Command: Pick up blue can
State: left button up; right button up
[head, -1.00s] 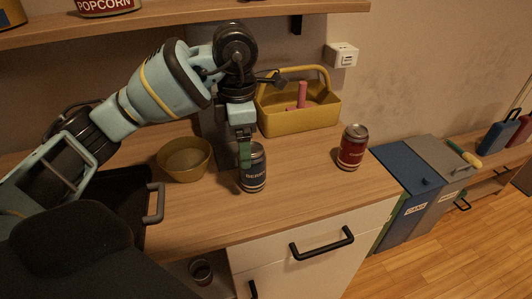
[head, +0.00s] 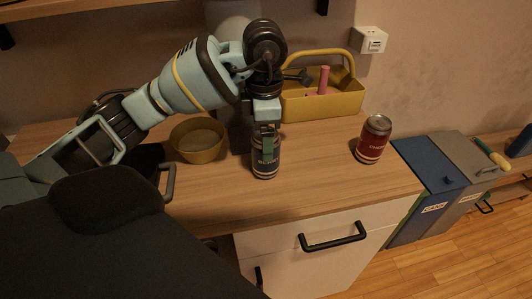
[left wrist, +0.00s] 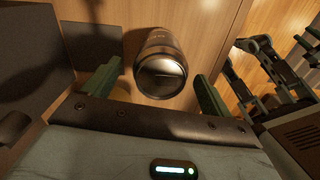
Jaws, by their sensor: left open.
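The blue can (head: 266,171) stands upright on the wooden counter, dark blue with a silver top, partly hidden by my left gripper (head: 265,148). The gripper points down at the can, with a green finger in front of it. In the left wrist view the can (left wrist: 160,74) lies between the two green fingers of my left gripper (left wrist: 157,88), which are apart with gaps on both sides. A dark linkage with green finger-like parts, probably my right gripper (left wrist: 306,46), shows at the right edge of that view; its opening is unclear.
A red can (head: 374,141) stands to the right on the counter. A yellow bowl (head: 198,143) is left of the blue can. A yellow tool caddy (head: 330,101) stands behind. The counter between the two cans is clear. Blue and grey bins (head: 430,172) stand beyond the counter's right end.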

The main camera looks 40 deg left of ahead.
pick_arm(q)
jog(key=shift+f, duration=1.95)
jog(key=shift+c, duration=0.5)
jog(key=shift+w, duration=0.1)
jog(key=c, duration=1.2)
